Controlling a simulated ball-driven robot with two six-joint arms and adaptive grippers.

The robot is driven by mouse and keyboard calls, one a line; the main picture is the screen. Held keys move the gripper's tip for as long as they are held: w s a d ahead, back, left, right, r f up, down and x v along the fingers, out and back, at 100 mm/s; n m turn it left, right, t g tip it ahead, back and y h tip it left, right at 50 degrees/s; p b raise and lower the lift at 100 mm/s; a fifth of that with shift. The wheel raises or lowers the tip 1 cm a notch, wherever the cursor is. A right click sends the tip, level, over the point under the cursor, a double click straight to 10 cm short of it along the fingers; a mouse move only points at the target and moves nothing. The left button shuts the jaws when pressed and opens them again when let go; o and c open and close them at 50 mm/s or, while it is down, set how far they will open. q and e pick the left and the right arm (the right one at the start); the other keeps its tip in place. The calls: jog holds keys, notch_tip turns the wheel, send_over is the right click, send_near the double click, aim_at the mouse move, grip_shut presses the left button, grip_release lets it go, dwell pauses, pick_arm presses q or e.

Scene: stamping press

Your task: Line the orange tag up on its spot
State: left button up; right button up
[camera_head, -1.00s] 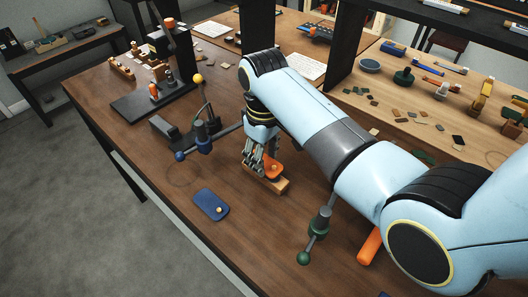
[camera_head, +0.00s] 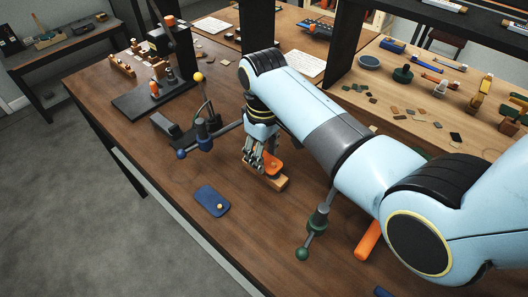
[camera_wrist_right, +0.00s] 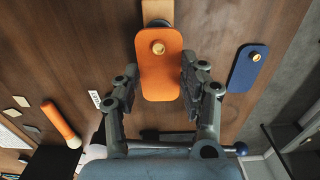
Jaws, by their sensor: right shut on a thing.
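The orange tag (camera_head: 274,158) is a rounded plate with a small brass knob. My right gripper (camera_head: 254,162) is shut on it, and its fingers hide part of the tag. In the wrist view the tag (camera_wrist_right: 158,75) lies between the two fingers of this gripper (camera_wrist_right: 160,85). A pale wooden block (camera_head: 272,182) is right under the tag, and its end shows beyond the tag in the wrist view (camera_wrist_right: 157,10). I cannot tell whether tag and block touch. My left gripper is not in view.
A blue tag (camera_head: 212,202) with a brass knob lies on the brown table to the left front. A lever with a blue ball (camera_head: 182,154) stands close left of the gripper. A green-ended lever (camera_head: 318,220) and an orange handle (camera_head: 368,240) are at the right front.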

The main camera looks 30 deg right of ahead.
jog(key=shift+f+b, duration=0.4)
jog(key=shift+f, duration=0.85)
jog(key=o, duration=1)
jog(key=shift+c, duration=0.7)
jog(key=shift+r, duration=0.55)
jog(key=shift+r+p, duration=0.4)
jog(key=shift+r, duration=2.6)
